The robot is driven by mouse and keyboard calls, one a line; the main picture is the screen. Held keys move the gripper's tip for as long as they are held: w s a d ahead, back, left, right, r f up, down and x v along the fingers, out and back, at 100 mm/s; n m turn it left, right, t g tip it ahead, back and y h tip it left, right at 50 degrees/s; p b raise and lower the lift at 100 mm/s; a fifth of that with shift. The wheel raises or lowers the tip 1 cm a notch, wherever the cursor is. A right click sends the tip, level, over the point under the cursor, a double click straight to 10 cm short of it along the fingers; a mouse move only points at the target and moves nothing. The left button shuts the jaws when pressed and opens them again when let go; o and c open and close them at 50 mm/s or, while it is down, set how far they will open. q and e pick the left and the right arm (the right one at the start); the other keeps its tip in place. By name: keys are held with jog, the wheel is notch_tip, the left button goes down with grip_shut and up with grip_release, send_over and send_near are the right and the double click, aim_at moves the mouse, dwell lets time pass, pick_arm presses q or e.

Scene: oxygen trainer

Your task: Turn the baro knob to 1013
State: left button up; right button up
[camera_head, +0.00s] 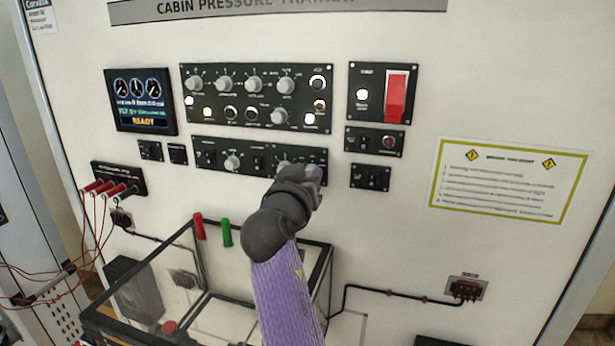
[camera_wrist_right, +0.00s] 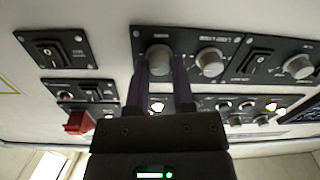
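My right gripper (camera_head: 313,174) is at the right end of the lower black knob panel (camera_head: 218,145) in the head view, covering that corner. In the right wrist view, turned about, its two dark fingers (camera_wrist_right: 162,68) stand apart on either side of a round grey knob (camera_wrist_right: 158,60), the end one of the row. I cannot tell whether they touch it. A second grey knob (camera_wrist_right: 210,62) is beside it, clear of the fingers. The labels are too blurred to read, so I cannot tell which knob is the baro knob. My left gripper is not in view.
The upper panel (camera_head: 215,100) has several knobs and lamps. A red switch cover (camera_head: 397,97) is at upper right, above small switch panels (camera_head: 371,177). The display (camera_head: 140,100) reads READY. A glass-sided box (camera_head: 105,315) stands below the panels, beside my right arm.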

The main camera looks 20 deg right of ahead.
grip_shut()
jog(key=shift+n, duration=0.4)
jog(key=n+p, duration=0.2)
jog(key=n, duration=0.1)
jog(key=shift+r+n+p, duration=0.15)
jog(key=shift+n+p, duration=0.25)
jog(key=n+p, duration=0.2)
jog(key=n, duration=0.1)
jog(key=shift+n, duration=0.3)
jog(key=n+p, duration=0.3)
jog(key=n, duration=0.1)
jog(key=n+p, duration=0.3)
jog(key=n, duration=0.2)
jog(key=shift+g, duration=0.3)
jog(key=shift+w, duration=0.1)
